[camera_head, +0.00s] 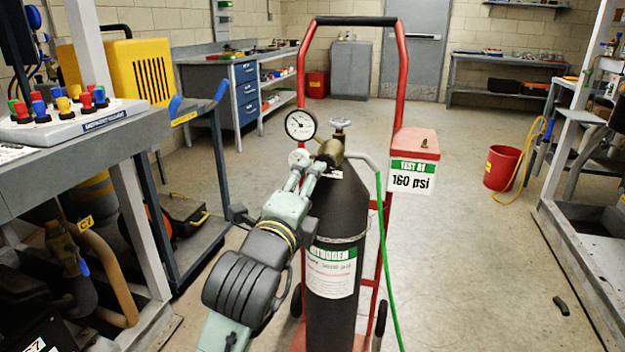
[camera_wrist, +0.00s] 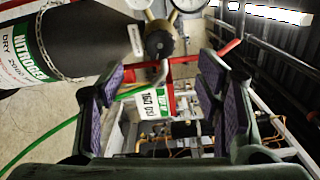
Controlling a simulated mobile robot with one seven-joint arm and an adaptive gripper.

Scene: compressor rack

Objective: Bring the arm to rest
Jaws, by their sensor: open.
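My arm reaches up from the bottom of the head view, in front of the black nitrogen cylinder (camera_head: 335,215). My gripper (camera_head: 308,172) is at its end, close to the brass regulator (camera_head: 330,152) and pressure gauge (camera_head: 300,125) in the picture. In the wrist view my gripper (camera_wrist: 163,75) is open, its two purple-padded fingers wide apart with nothing held between them. The cylinder (camera_wrist: 85,40) and the regulator (camera_wrist: 158,42) show beyond and left of the fingers there. I cannot tell whether a finger touches the regulator.
The cylinder stands on a red hand cart (camera_head: 402,75) with a "160 psi" sign (camera_head: 412,180). A green hose (camera_head: 382,250) hangs beside it. A bench (camera_head: 95,150) with coloured buttons is at left, a rack (camera_head: 585,270) at right.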

